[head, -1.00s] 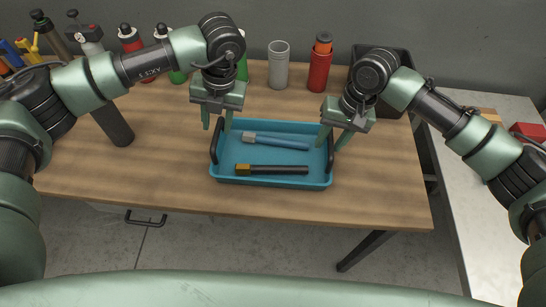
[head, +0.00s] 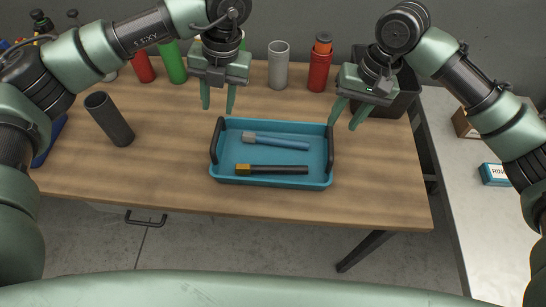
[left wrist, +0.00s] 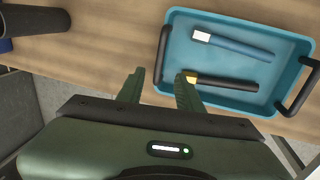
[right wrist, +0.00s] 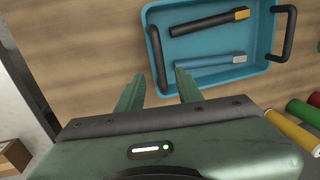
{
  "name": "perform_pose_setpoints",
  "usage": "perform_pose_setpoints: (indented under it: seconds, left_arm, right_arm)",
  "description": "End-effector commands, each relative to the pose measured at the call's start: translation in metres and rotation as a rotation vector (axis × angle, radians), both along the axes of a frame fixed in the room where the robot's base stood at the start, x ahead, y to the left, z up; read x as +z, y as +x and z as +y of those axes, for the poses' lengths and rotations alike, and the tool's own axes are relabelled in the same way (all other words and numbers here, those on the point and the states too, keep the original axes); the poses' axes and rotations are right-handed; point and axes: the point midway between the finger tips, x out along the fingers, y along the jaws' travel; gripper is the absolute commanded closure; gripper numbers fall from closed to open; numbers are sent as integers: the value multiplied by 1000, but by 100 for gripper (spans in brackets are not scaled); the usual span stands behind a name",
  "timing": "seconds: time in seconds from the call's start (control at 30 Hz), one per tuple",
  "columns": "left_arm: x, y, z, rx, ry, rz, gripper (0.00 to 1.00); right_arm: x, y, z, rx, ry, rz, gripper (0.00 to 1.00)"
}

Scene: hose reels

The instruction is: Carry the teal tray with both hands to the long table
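The teal tray (head: 290,159) sits level on a wooden table (head: 160,180). It has a black handle at its left end (head: 214,141) and right end (head: 331,150). In it lie a blue-handled tool with a grey head (head: 280,142) and a black-handled tool with a yellow head (head: 278,170). My left gripper (head: 217,106) is open and empty, above and behind the left handle. My right gripper (head: 344,122) is open and empty, above and behind the right handle. Both wrist views show parted fingers apart from the tray.
A dark cylinder (head: 112,122) stands left of the tray. A grey cup (head: 278,66), a red bottle (head: 320,65) and a black bin (head: 402,97) stand at the back. A pale bench (head: 455,205) with a blue box (head: 495,174) is at right. The wood before the tray is clear.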

Motion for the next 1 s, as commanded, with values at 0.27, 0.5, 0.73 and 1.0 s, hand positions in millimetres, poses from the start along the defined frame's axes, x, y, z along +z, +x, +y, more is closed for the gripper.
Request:
perform_pose_setpoints:
  seconds: [0.27,0.5,0.73,1.0]
  left_arm:
    - [0,0,0,0,0,0,64]
    - [0,0,0,0,0,0,64]
    - [5,0,-1,0,0,0,64]
    - [25,0,-5,0,-1,0,64]
  right_arm:
    - [28,0,-6,0,0,1,64]
    - [30,0,-6,0,-1,2,64]
    - [32,0,-6,0,-1,1,64]
    - [42,0,-6,0,0,1,64]
